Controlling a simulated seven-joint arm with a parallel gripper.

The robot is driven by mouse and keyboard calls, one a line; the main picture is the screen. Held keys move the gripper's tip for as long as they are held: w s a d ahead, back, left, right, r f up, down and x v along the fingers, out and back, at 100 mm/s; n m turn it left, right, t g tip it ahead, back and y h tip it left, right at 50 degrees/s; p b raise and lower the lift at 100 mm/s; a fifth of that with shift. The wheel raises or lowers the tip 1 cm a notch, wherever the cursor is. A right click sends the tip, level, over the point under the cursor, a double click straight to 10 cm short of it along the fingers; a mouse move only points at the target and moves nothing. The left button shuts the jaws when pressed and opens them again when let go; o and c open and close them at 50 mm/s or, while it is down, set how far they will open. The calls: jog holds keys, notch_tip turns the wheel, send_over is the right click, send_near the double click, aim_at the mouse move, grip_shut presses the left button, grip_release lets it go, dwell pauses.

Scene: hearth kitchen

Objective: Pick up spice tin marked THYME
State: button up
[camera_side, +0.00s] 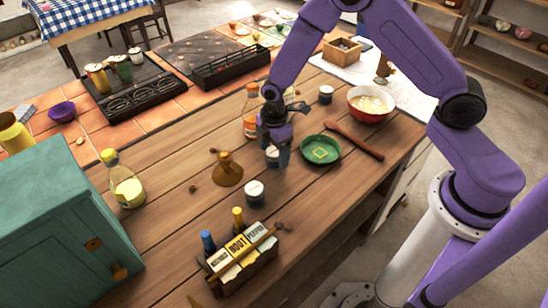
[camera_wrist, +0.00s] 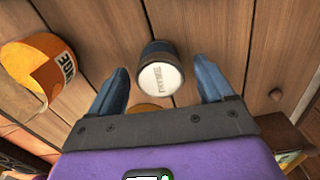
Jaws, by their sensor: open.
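A small dark tin with a white lid (camera_wrist: 160,79) shows in the wrist view, ahead of my gripper (camera_wrist: 161,66) and between the lines of its two fingers. The lid carries small turned lettering that looks like THYME, though it is hard to read. My fingers are spread apart, with a gap on each side of the tin. In the side view my gripper (camera_side: 274,140) points down over the wooden table, right at a pale-and-dark tin (camera_side: 272,156) that it partly hides. Similar tins stand nearer the front (camera_side: 255,193) and farther back (camera_side: 326,94).
An orange labelled bottle (camera_side: 251,112) stands close behind my gripper; an orange labelled thing (camera_wrist: 38,70) fills the wrist view's left. A green dish (camera_side: 320,150), wooden spoon (camera_side: 355,142), brown funnel-like object (camera_side: 227,172) and spice rack (camera_side: 240,262) surround it.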

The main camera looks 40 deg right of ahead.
jog(key=shift+f, duration=0.6)
jog(key=c, duration=1.2)
jog(key=shift+o, duration=0.2)
jog(key=shift+r, duration=0.1)
